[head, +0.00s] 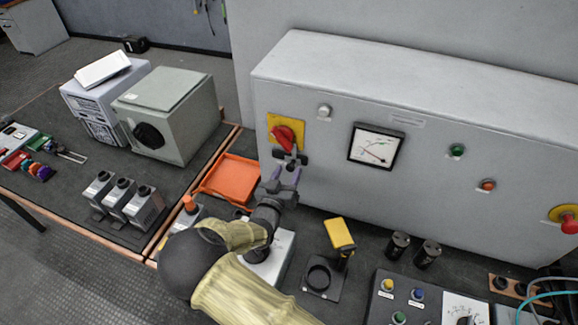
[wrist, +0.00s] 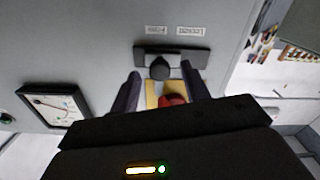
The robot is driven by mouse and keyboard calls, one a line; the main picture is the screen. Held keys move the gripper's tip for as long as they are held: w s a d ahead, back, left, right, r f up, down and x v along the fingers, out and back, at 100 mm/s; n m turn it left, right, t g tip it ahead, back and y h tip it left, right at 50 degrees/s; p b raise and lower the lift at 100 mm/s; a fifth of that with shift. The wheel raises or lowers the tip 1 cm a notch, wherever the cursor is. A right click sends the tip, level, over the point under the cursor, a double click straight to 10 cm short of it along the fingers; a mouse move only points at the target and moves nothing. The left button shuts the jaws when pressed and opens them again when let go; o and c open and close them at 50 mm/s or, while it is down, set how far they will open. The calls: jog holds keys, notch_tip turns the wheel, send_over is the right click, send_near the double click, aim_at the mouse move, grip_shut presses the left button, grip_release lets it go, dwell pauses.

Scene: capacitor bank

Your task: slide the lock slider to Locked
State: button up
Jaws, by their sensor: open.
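The lock slider is a dark rail (wrist: 193,56) with a round black knob (wrist: 160,69) on the grey cabinet front. In the wrist view, two small upside-down labels stand above the rail; the right one (wrist: 191,31) seems to read Locked, the left one (wrist: 156,30) Free. The knob is left of the rail's middle, on the Free label's side. In the head view the slider (head: 291,158) is just below the red switch. My gripper (head: 284,174) is open just below and in front of it. In the wrist view the knob shows between its fingertips; contact cannot be told.
A red rotary switch (head: 283,137) on a yellow plate is close above the slider. A dial meter (head: 376,146) is to the right. An orange tray (head: 232,178) lies left of my gripper; a yellow-topped device (head: 339,234) stands on the bench to the right.

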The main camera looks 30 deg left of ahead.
jog(key=shift+w+a, duration=0.15)
jog(key=shift+w, duration=1.15)
jog(key=shift+c, duration=0.3)
grip_shut()
